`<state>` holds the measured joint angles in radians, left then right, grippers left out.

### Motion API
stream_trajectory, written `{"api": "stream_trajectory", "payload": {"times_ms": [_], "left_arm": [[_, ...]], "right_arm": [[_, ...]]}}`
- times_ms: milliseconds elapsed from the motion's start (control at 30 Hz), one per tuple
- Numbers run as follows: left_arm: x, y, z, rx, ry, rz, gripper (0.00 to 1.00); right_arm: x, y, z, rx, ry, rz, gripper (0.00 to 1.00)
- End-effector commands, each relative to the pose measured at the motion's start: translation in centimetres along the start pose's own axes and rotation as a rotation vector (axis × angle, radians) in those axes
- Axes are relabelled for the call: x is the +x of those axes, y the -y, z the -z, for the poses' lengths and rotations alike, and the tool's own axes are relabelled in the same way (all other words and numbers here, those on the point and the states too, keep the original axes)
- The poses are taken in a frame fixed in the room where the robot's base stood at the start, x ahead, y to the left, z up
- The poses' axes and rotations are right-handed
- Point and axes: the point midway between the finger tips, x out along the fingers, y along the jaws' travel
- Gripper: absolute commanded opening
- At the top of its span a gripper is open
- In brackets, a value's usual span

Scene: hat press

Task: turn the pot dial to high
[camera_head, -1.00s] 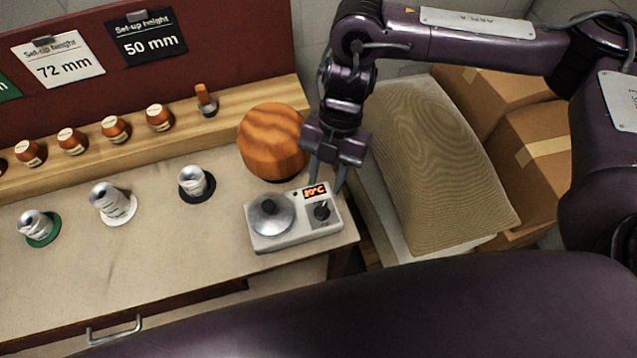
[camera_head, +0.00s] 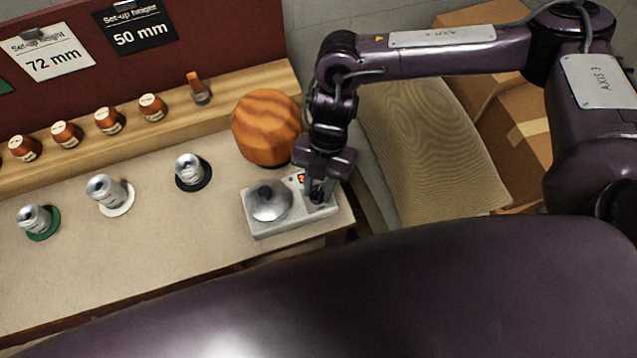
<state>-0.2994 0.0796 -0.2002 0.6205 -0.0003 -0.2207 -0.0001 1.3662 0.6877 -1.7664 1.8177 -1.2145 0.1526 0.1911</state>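The pot (camera_head: 269,203) is a grey unit with a round silver lid on its left half, near the right end of the table. Its dark dial sits on the right half and is now mostly hidden behind my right gripper (camera_head: 318,196). The red display (camera_head: 301,178) is largely covered, so I cannot read it. My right gripper points down with its fingers at the dial. I cannot tell whether the fingers are closed on it or only around it. My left gripper is not in view.
A wooden hat block (camera_head: 266,127) stands just behind the pot. Silver cans on coloured discs, one of them on a black disc (camera_head: 193,173), stand to the left. Orange-topped jars (camera_head: 108,121) line a wooden ledge. A tan cushion (camera_head: 430,145) and cardboard boxes (camera_head: 520,125) lie to the right.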

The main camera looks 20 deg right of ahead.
Motion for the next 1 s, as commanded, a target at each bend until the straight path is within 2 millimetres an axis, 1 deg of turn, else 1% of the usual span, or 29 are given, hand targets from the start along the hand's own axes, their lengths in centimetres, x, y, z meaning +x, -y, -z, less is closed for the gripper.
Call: {"api": "stream_trajectory", "payload": {"times_ms": [33, 200, 467, 633, 767, 1000], "left_arm": [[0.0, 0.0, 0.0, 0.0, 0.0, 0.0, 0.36], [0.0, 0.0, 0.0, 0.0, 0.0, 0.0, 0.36], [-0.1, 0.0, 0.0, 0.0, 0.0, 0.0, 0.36], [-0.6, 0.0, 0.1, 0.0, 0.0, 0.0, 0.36], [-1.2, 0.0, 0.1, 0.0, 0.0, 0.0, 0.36], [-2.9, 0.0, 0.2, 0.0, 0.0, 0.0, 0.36]], "right_arm": [[0.0, 0.0, 0.0, 0.0, 0.0, 0.0, 0.21], [0.0, 0.0, 0.0, 0.0, 0.0, 0.0, 0.0], [-0.1, 0.0, 0.0, 0.008, 0.0, -0.004, 0.0], [-0.1, 0.1, 0.1, 0.052, -0.002, -0.021, 0.0], [-0.2, 0.2, 0.1, 0.12, -0.003, -0.047, 0.0], [-0.3, 0.4, 0.2, 0.307, -0.004, -0.123, 0.0]]}}
